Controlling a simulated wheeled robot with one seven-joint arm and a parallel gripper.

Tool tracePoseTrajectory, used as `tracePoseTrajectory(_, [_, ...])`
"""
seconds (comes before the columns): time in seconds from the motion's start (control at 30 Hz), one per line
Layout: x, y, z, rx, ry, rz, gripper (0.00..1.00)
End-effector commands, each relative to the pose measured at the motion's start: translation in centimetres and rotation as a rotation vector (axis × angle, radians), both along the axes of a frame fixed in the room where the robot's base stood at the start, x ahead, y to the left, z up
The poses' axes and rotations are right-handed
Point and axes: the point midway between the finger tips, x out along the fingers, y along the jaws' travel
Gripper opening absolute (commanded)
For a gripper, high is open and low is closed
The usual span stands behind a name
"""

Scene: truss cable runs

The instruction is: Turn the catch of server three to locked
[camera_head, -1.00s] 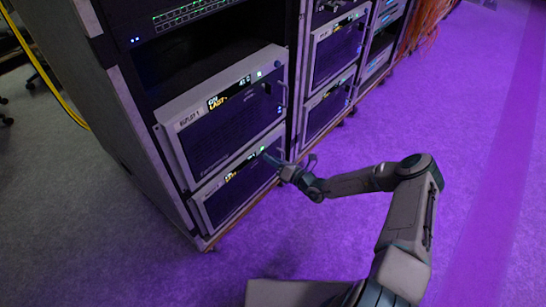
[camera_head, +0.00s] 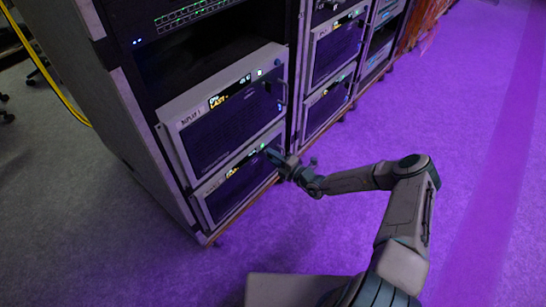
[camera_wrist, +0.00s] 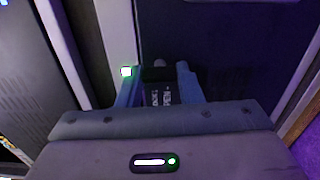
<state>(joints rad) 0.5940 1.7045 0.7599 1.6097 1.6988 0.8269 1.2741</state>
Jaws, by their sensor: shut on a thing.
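The lower server (camera_head: 237,190) of the near rack has a dark front with a small lit display. Its number cannot be read. My gripper (camera_head: 273,153) is at the upper right of this server's front. In the wrist view my gripper (camera_wrist: 158,88) has its two fingers on either side of a small dark catch (camera_wrist: 160,94) with white lettering, and is shut on it. The lettering is too small to read, and the catch's turn is partly hidden by the fingers. A small green-white light (camera_wrist: 126,71) glows just left of the fingers.
Above is a server labelled like "REPLAY 1" (camera_head: 222,112), with a handle at its right edge. A second rack (camera_head: 333,65) stands to the right. Orange cables (camera_head: 420,25) hang further back. The purple-lit floor (camera_head: 450,130) to the right is clear.

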Motion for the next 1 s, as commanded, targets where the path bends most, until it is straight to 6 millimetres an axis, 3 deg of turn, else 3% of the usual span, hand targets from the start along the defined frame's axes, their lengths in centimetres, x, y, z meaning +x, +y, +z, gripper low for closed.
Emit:
tracePoseTrajectory(0.67, [0.0, -0.04, -0.04, 0.039, 0.052, -0.001, 0.1])
tracePoseTrajectory(0.7, [0.01, -0.04, -0.04, 0.039, 0.052, -0.001, 0.38])
tracePoseTrajectory(0.77, [0.01, -0.04, -0.04, 0.039, 0.051, -0.001, 0.55])
tracePoseTrajectory(1.0, [0.0, -0.02, -0.02, 0.038, 0.05, 0.0, 0.55])
